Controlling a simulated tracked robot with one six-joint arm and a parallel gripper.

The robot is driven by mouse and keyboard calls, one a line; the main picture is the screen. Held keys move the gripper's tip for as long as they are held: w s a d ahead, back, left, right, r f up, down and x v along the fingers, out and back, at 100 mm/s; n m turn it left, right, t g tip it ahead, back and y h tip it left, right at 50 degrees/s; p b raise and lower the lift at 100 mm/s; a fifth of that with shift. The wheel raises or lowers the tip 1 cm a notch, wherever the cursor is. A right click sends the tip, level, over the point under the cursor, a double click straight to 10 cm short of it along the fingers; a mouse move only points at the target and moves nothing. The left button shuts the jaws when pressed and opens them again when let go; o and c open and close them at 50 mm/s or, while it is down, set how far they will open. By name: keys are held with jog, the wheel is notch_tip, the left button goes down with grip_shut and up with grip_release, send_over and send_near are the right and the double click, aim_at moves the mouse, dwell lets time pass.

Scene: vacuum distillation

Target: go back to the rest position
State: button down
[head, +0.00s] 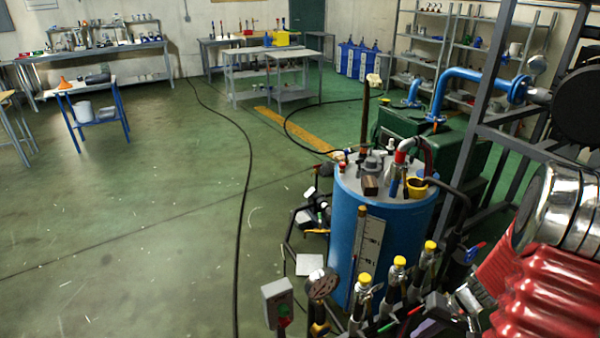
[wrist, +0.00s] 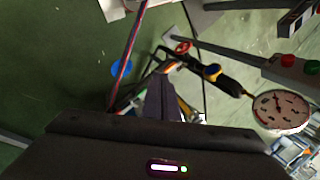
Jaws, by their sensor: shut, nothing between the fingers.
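My gripper (wrist: 160,90) shows in the wrist view as dark fingers shut together above its wide dark body, with nothing between them. It points toward a cluster of pipes and a black-and-yellow handled part (wrist: 220,78), and I cannot tell the distance to them. A round dial gauge (wrist: 281,111) and a grey switch box (wrist: 290,68) with red and green buttons lie to its right in that view. In the head view I cannot make out the gripper.
In the head view a blue tank (head: 385,235) stands right of centre, with a dial gauge (head: 322,284) and yellow-capped valves (head: 398,262) in front. Large red bellows (head: 550,290) fill the lower right. A black cable (head: 246,190) crosses the green floor, which is largely clear at left.

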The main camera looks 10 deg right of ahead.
jog(key=s+a+r+n+t+h, duration=0.1)
jog(key=s+a+r, duration=0.2)
jog(key=a+r, duration=0.4)
jog(key=s+a+r+n+t+h, duration=0.1)
jog(key=s+a+r+n, duration=0.1)
jog(key=a+r, duration=0.6)
jog(key=s+a+r+n+t+h, duration=0.1)
jog(key=s+a+r, duration=0.3)
jog(key=r, duration=1.2)
jog(key=a+t, duration=0.1)
jog(key=a, duration=0.2)
jog(key=shift+s+a+r+n+h, duration=0.15)
jog(key=shift+s+r+n+h, duration=0.05)
jog(key=shift+r+n+h, duration=0.2)
